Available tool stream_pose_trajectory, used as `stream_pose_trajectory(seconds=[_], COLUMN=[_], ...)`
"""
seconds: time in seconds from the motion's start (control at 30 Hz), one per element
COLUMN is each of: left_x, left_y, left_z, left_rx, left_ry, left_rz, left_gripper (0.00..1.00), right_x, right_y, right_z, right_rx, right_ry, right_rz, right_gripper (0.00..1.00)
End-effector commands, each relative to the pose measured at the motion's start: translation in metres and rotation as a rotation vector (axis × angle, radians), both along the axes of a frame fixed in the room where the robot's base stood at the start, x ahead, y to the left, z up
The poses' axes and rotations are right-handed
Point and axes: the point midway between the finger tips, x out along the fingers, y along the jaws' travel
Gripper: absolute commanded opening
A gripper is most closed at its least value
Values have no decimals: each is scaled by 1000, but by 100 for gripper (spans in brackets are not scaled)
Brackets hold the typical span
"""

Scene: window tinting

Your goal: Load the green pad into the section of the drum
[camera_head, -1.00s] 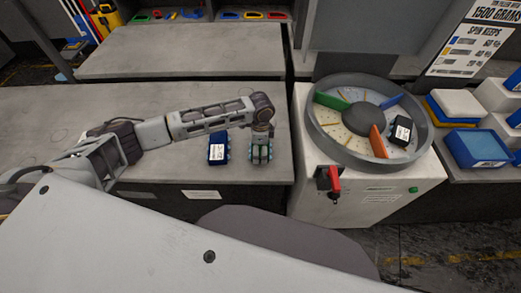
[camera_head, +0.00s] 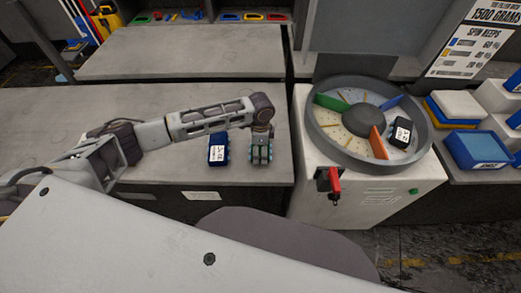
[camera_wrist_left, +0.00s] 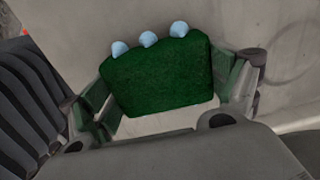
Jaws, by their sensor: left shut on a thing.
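The green pad (camera_wrist_left: 160,78) with light blue knobs along one edge is between the fingers of my left gripper (camera_wrist_left: 165,92) in the left wrist view. The gripper is shut on it. In the head view my left gripper (camera_head: 260,152) points down over the bench and mostly hides the pad. The round drum (camera_head: 318,130) stands on a white machine to the right of the gripper. Green, blue and orange dividers split it into sections. A black block with a white label (camera_head: 402,132) sits in it at the right, by the orange divider. My right gripper is not in view.
A blue block with a white label (camera_head: 218,150) lies on the bench (camera_head: 60,110) just left of the gripper. A red lever (camera_head: 334,182) sticks out of the machine's front. Blue trays and white blocks (camera_head: 460,104) stand right of the drum.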

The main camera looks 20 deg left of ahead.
Motion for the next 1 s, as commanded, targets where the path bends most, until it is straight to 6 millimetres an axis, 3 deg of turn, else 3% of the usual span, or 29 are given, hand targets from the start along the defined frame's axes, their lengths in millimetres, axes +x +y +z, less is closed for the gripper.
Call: stream_pose_trajectory(seconds=[0.7,1.0], left_x=[1,0], left_y=[-1,0], left_z=[87,97], left_rx=[-2,-1], left_ry=[-1,0], left_rz=[0,0], left_gripper=[59,59], right_x=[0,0], right_y=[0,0], right_z=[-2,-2], right_rx=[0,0], right_ry=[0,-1], right_rz=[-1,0], right_gripper=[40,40])
